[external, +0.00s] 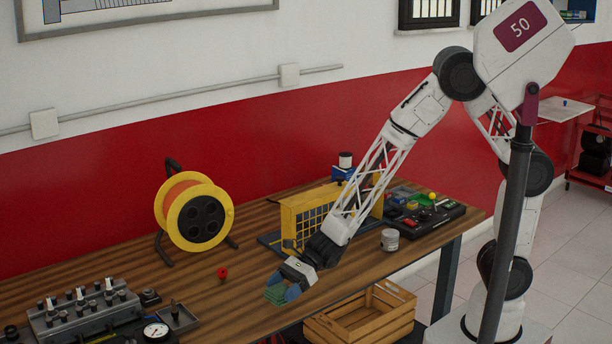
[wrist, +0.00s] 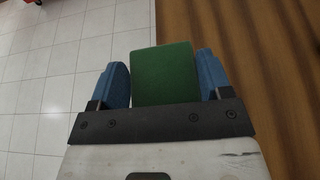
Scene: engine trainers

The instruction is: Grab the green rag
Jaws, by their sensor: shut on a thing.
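The green rag (wrist: 163,75) shows in the wrist view as a flat green rectangle between the two blue fingers of my gripper (wrist: 165,80). In the external view the green rag (external: 275,294) is at the fingertips of my gripper (external: 283,287), near the front edge of the wooden table (external: 228,300). My gripper is shut on the rag. I cannot tell whether the rag touches the tabletop.
A yellow cable reel (external: 200,218), a red knob (external: 223,273), a yellow mesh frame (external: 310,215) and a small can (external: 390,239) stand on the table. A valve block (external: 85,312) is at the left. A wooden crate (external: 360,318) sits below the front edge.

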